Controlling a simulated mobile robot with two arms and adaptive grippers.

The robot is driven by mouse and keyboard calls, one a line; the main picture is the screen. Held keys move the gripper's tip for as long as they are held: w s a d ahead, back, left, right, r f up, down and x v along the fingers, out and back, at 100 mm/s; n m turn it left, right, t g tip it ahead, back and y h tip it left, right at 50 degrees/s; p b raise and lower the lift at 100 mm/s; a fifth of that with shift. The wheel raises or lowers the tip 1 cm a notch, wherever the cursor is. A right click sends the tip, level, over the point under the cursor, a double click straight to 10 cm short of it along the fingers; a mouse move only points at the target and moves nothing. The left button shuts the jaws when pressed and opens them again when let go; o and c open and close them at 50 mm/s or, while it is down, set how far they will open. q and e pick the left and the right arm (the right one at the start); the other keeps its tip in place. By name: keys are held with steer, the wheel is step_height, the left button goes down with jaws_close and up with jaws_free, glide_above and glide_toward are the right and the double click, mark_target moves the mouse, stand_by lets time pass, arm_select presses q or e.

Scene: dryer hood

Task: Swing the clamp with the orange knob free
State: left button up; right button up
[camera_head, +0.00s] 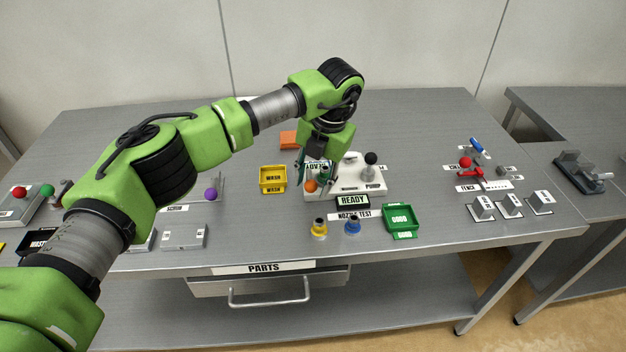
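The orange knob (310,186) shows at the left front of a white fixture (345,189) on the bench, behind a sign reading READY (352,201). The clamp's arm under the knob is mostly hidden, so its position is unclear. My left gripper (312,170) points down just above and behind the orange knob, over the left part of the fixture. Its fingers are small and partly merge with the fixture, so I cannot tell whether they touch the knob or how far apart they are. My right gripper is not in view.
A black knob (371,158) stands on the fixture's right. A yellow bin (273,179) stands left of it and a green bin (401,220) right front. Yellow (319,228) and blue (352,226) nozzle-like pieces stand in front. A purple ball (210,194) is further left.

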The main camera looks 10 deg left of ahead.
arm_select(q)
step_height(320, 180, up, 12)
steer(key=d, duration=0.2)
steer(key=shift+s, duration=0.4)
steer(key=shift+f, duration=0.15)
